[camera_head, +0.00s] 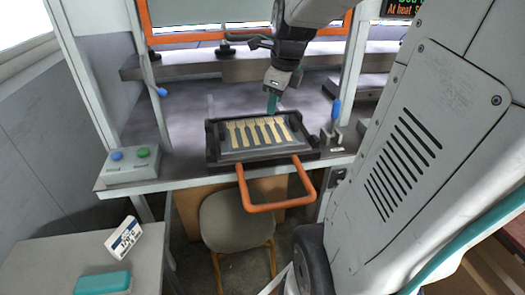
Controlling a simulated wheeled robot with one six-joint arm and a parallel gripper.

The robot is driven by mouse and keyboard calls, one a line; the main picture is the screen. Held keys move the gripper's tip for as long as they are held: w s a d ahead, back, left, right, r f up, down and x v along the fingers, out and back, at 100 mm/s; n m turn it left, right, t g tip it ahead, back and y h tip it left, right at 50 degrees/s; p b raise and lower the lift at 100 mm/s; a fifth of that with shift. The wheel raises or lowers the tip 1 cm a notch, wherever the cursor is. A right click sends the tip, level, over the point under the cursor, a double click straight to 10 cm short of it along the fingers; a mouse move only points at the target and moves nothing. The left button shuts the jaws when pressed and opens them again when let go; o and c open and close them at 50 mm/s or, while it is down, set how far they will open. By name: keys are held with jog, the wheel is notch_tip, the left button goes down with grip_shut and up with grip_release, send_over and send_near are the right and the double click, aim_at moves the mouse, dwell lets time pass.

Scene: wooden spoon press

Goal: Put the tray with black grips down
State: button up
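A dark tray (231,141) lies flat at the front of the press's work surface, with a row of several pale wooden spoons (257,132) on it. It sits in or on a black frame (214,155) with an orange U-shaped handle (262,208) at the front. I cannot tell the tray's black grips apart from this frame. My gripper (272,104) points down at the tray's far edge, right of its middle. Only a teal fingertip shows clearly. I cannot tell whether it touches the tray or whether its fingers are apart.
A box with blue and green buttons (132,165) is on the left. Uprights with blue-knobbed levers (336,112) flank the work surface. An orange-framed press (242,36) stands behind. A stool (236,232) is below the front. A side table (55,262) holds a teal item (102,283) and a small sign (124,237).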

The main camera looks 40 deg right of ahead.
jog(key=s+a+n, duration=0.5)
jog(key=a+n, duration=0.1)
jog(key=n, duration=0.4)
jog(key=s+a+n+g, duration=0.1)
jog(key=s+a+n, duration=0.4)
jog(key=n, duration=0.5)
jog(key=s+a+n+g+y, duration=0.1)
jog(key=s+a+n, duration=0.4)
jog(key=a+n, duration=0.4)
jog(key=shift+a+f+n, duration=0.15)
jog(key=shift+n, duration=0.85)
